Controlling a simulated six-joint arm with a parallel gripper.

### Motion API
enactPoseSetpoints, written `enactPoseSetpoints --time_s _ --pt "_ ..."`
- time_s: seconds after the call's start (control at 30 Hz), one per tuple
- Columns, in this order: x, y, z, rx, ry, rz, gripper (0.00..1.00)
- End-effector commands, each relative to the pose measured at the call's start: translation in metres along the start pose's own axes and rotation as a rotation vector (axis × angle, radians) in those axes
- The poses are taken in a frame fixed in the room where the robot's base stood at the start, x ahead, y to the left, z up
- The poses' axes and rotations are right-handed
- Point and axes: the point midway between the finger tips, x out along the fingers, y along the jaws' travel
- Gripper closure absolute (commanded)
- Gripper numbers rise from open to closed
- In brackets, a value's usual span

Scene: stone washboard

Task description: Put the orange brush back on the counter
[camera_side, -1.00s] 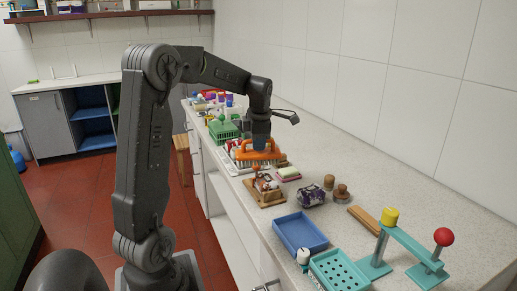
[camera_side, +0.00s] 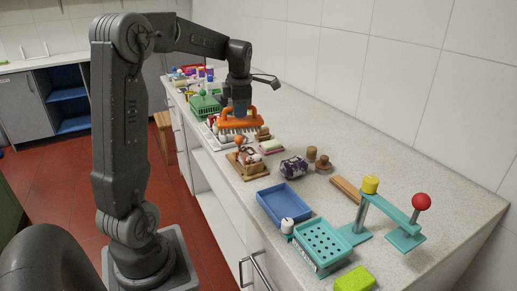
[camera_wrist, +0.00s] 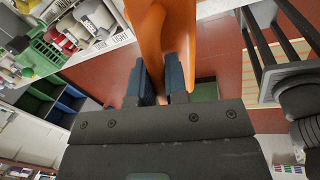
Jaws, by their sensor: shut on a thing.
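The orange brush (camera_side: 241,122) is upright over the counter (camera_side: 400,165), with its pale bristles pointing down. I cannot tell whether the bristles touch anything below. My gripper (camera_side: 238,110) is shut on the brush from above. In the wrist view, the orange handle (camera_wrist: 165,32) runs between the two dark blue fingers of my gripper (camera_wrist: 160,78).
A white tray (camera_side: 205,129) of small items lies under and left of the brush. A green basket (camera_side: 205,104) stands behind, a wooden board (camera_side: 244,166) and pink sponge (camera_side: 271,147) in front. A blue tray (camera_side: 284,204) and teal stand (camera_side: 388,210) are nearer.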

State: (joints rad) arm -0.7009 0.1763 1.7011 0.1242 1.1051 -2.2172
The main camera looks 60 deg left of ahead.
Motion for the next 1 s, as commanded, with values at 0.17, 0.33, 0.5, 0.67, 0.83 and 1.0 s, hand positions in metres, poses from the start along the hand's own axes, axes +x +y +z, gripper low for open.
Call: enactPoseSetpoints --time_s 0.17,0.33,0.5,0.67,0.83,1.0 --pt "0.001 -0.003 0.005 0.042 -0.008 -0.003 1.00" --pt "0.004 -0.021 0.029 0.274 -0.049 -0.020 1.00" --pt "0.008 -0.051 0.066 0.641 -0.122 -0.028 1.00" --pt "0.010 -0.079 0.094 0.955 -0.188 -0.021 1.00" --pt "0.011 -0.100 0.112 1.180 -0.235 -0.008 1.00" --pt "0.014 -0.111 0.123 1.272 -0.255 -0.001 1.00"
